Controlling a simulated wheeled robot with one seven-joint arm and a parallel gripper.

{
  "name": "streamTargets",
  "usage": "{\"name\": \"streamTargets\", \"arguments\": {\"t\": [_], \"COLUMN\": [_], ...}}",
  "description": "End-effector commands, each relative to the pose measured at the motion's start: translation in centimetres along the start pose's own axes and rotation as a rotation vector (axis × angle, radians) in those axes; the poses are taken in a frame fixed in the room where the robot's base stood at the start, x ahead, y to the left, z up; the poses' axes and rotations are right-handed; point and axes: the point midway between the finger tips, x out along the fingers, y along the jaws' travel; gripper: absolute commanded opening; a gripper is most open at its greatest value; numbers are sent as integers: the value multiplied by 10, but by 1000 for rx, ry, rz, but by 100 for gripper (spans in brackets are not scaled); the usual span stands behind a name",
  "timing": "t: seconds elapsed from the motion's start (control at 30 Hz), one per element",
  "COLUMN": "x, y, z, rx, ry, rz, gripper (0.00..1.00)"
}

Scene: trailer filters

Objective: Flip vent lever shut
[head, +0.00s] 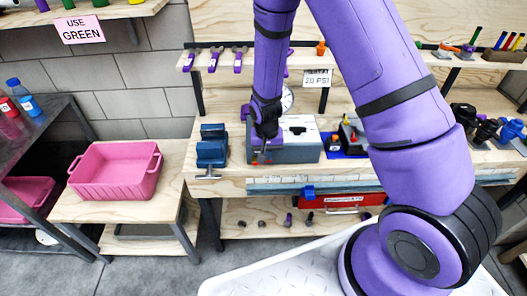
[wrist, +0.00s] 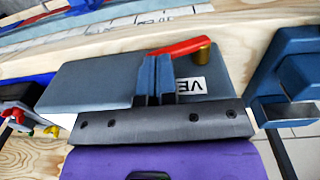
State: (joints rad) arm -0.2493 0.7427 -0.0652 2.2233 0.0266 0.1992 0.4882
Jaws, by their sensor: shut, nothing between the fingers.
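The vent lever (wrist: 182,47) is a red bar on a brass pivot, on the grey box (wrist: 95,83) in the wrist view. It lies roughly along the box's long side, its free end pointing left in that picture. A white label, partly hidden, reads "VE" beside the pivot. My gripper (wrist: 156,62) is shut and empty, its blue fingertips over the box at the lever's free end. I cannot tell whether they touch it. In the head view the grey box (head: 298,152) stands on the workbench, with my gripper (head: 262,150) at its left part, hiding most of the lever.
A blue vise (head: 212,150) stands just left of the box. A gauge (head: 287,100) and a PSI sign (head: 317,78) are behind. A pink bin (head: 115,170) sits on a lower table at left.

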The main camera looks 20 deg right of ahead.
Motion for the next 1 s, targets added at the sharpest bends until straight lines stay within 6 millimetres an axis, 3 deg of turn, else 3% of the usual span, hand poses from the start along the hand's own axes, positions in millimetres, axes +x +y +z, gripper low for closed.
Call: {"name": "streamTargets", "arguments": {"t": [0.37,1.0], "x": [4,8], "y": [3,-12], "z": [0,0], "rx": [0,1], "ry": [0,1], "rz": [0,0], "gripper": [0,0]}}
